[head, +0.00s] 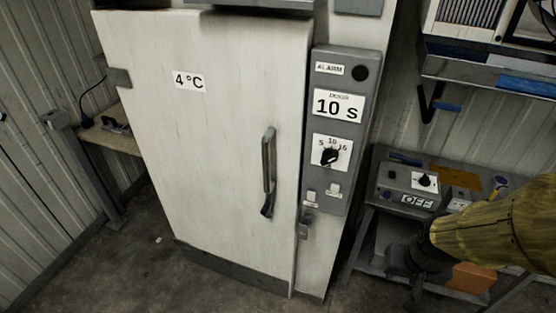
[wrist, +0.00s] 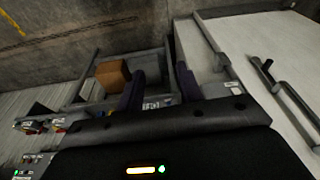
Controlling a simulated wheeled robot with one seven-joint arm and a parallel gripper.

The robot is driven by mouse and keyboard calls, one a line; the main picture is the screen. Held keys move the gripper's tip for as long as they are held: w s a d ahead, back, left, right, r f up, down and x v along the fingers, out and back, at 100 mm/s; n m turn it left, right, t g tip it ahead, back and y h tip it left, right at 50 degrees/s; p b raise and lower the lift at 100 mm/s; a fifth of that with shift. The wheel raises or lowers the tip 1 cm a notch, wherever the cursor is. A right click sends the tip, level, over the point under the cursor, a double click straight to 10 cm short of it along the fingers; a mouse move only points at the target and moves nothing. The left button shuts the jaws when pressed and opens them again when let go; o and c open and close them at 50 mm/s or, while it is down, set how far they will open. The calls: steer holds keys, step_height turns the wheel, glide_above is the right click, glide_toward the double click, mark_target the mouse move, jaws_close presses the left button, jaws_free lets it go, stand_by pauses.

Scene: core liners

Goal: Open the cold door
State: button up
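The cold door (head: 215,130) is a tall white panel with a "4 °C" label, and it appears shut. Its grey vertical handle (head: 268,172) is on the right side of the door. In the wrist view the door (wrist: 255,40) is at the right, with the handle (wrist: 267,75) near the right edge. My gripper (wrist: 160,74) has two dark fingers apart with nothing held between them. In the head view my gripper (head: 425,265) is low at the right, clear of the handle; its fingertips are hard to make out there.
A grey control panel (head: 335,130) with "ALARM", "DOOR 10 s" and a dial is right of the door. A bench (head: 375,210) with a switch box (head: 410,188) marked "OFF" stands further right, near my arm. A wooden shelf (head: 108,138) is at the left. The floor before the door is clear.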

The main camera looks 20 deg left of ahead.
steer(key=shift+o, duration=0.7)
steer(key=w+a+f+n+t+y+b, duration=0.35)
steer(key=w+a+t+b, duration=0.3)
steer(key=w+a, duration=0.75)
steer(key=a+r+n+t+y+b, duration=0.1)
steer(key=a+t+y+b, duration=0.3)
steer(key=a, duration=1.3)
steer(key=n+t+y, duration=0.1)
steer(key=t, duration=0.1)
steer(key=shift+t+b, duration=0.35)
steer(key=shift+b, duration=0.05)
steer(key=shift+w+r, duration=0.1)
steer(key=shift+w, duration=0.05)
